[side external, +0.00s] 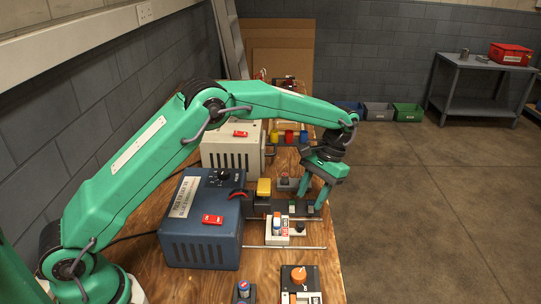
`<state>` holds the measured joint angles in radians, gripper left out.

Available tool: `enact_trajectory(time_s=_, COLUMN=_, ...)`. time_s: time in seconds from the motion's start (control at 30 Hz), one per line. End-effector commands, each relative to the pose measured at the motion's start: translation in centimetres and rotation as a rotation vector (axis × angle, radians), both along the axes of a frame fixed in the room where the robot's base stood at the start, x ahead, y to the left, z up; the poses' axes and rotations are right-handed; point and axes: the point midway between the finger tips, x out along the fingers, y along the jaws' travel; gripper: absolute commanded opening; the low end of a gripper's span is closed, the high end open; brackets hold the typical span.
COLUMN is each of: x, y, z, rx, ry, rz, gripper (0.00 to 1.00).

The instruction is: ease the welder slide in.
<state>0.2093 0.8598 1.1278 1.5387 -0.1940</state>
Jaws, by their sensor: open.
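A blue box (202,228) that looks like the welder stands on the wooden bench, with a dark dial, a red tag and a white label too small to read. Right of it, a white block (272,237) with a blue-and-red piece on it sits by a thin metal rod (300,248); it may be the slide, but I cannot tell for sure. My gripper (311,200) points down beyond the white block, above a dark strip with small switches. Its green fingers are apart, with nothing visible between them. Whether the fingertips touch the strip is unclear.
A cream box (231,148) and yellow, red and blue cylinders (289,137) are farther back. An orange knob panel (299,277) and a blue button (243,289) are at the front. The floor to the right is clear.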

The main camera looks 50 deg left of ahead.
Motion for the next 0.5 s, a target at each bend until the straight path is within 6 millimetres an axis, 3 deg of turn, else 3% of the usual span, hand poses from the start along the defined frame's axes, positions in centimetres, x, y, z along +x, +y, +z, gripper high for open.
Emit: enact_trajectory(time_s=0.5, x=-1.2, y=0.0, z=-2.7, rx=0.002, ry=0.001, rz=-0.001, gripper=0.43)
